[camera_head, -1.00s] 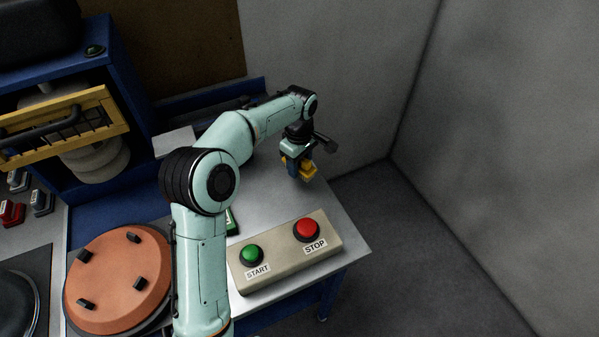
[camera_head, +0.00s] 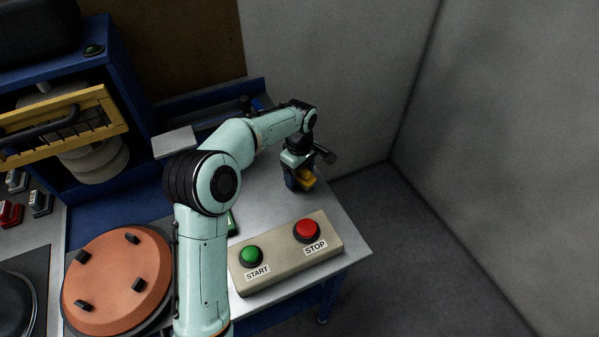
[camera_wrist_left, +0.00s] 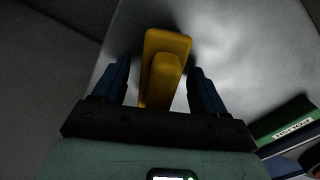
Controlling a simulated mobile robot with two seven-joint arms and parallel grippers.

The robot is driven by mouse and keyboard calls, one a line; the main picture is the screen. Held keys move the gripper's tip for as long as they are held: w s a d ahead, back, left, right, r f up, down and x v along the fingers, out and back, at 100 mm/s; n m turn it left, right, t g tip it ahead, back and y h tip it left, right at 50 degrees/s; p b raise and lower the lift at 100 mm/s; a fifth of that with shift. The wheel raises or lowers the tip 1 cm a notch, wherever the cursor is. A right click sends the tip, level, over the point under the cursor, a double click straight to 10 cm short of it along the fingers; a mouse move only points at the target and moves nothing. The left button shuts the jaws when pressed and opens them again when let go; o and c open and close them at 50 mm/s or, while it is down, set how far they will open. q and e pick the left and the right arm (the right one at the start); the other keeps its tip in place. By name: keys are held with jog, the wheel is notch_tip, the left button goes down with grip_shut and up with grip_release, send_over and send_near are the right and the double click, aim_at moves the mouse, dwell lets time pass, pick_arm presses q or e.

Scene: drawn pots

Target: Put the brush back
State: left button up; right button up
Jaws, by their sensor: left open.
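My left gripper (camera_head: 299,181) points down over the right end of the metal table in the head view. Its blue fingers are open in the left wrist view (camera_wrist_left: 165,88). A yellow block-shaped piece (camera_wrist_left: 166,62), perhaps the brush or its handle, lies between and beyond the fingers, with gaps on both sides. I cannot make out any bristles. My right gripper is not in view.
A box with a green START and a red STOP button (camera_head: 285,254) stands at the table's front edge. A green labelled item (camera_wrist_left: 286,121) lies to the right in the wrist view. A round orange plate (camera_head: 118,280) is at left. Grey walls (camera_head: 500,150) stand behind and right.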

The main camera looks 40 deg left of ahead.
pick_arm(q)
notch_tip(320, 180, up, 12)
jog(key=shift+r+p, duration=0.2)
jog(key=shift+p, duration=0.8)
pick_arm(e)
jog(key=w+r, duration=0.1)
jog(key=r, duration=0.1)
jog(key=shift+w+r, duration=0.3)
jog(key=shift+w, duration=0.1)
